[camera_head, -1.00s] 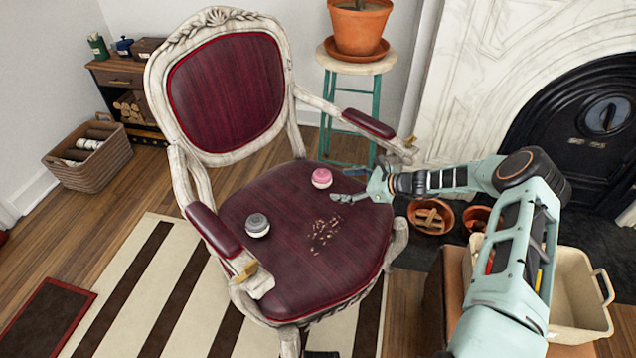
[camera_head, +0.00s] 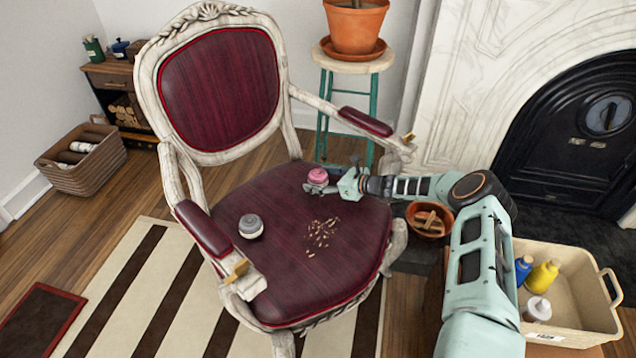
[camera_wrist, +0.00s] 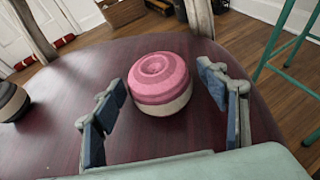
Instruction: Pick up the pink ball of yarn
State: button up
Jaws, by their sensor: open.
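The pink ball of yarn (camera_head: 318,176) sits on the dark red seat of the armchair (camera_head: 290,270), near the seat's back right. In the wrist view the pink ball of yarn (camera_wrist: 160,80) is pink on top with a cream lower band. My gripper (camera_head: 330,186) is at the ball, low over the seat. In the wrist view my gripper (camera_wrist: 165,105) is open, with one blue-padded finger on each side of the ball. A gap shows between the ball and each finger.
A grey ball (camera_head: 251,226) sits on the seat to the left, and crumbs (camera_head: 321,234) lie mid-seat. The chair's right armrest (camera_head: 366,121) is beyond my gripper. A stool (camera_head: 352,62) with a potted plant stands behind. A beige bin (camera_head: 575,320) with bottles is at right.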

jog(key=shift+w+a+f, duration=0.25)
jog(key=shift+w+a, duration=0.05)
jog(key=shift+a, duration=0.1)
jog(key=c, duration=1.3)
jog(key=shift+o, duration=0.2)
jog(key=shift+r, duration=0.1)
